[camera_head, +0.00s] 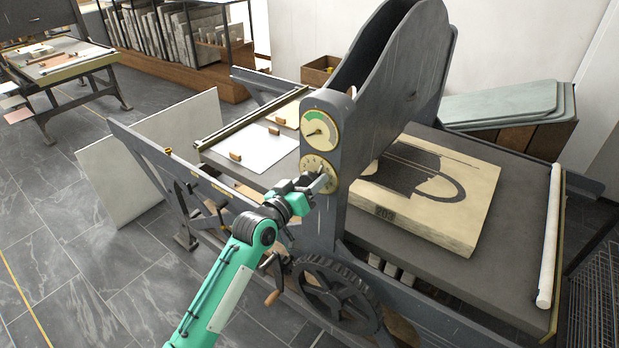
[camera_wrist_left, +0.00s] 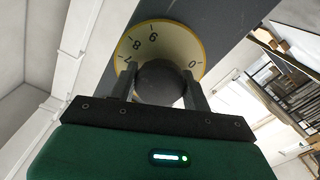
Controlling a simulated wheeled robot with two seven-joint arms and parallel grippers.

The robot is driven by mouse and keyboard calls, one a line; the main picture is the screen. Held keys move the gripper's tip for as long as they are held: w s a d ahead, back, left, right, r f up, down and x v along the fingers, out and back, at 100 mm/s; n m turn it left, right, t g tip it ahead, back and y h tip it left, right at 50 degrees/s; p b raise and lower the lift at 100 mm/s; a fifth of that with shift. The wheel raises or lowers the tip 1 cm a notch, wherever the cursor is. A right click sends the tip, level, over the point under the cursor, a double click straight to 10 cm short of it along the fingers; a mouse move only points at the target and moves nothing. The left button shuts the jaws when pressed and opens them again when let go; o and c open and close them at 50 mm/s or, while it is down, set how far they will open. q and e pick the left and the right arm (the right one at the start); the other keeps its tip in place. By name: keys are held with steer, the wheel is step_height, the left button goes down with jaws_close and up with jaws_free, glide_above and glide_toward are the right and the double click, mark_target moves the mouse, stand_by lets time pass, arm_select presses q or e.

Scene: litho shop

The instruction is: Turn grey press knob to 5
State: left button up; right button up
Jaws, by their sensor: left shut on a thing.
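The grey press knob (camera_wrist_left: 163,82) sits at the centre of a cream dial plate with a yellow rim (camera_wrist_left: 183,38). In the wrist view, numerals including 0 and 8 show around its upper side; the lower part of the dial is hidden by my gripper. My left gripper (camera_wrist_left: 159,90) is shut on the knob, one finger on each side. The knob's pointer cannot be made out. In the head view the dial (camera_head: 310,163) is on the press's dark upright, partly covered by my left gripper (camera_head: 321,183). My right gripper is not in view.
A round gauge with a green sector (camera_head: 320,131) sits just above the dial. A spoked wheel (camera_head: 338,292) and a wooden-handled crank (camera_head: 272,297) are below my left arm. A litho stone (camera_head: 470,215) lies on the press bed to the right.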

arm_select(q)
steer(key=shift+n, duration=0.4)
steer(key=o, duration=1)
steer(key=shift+c, duration=0.2)
steer(key=shift+a, duration=0.1)
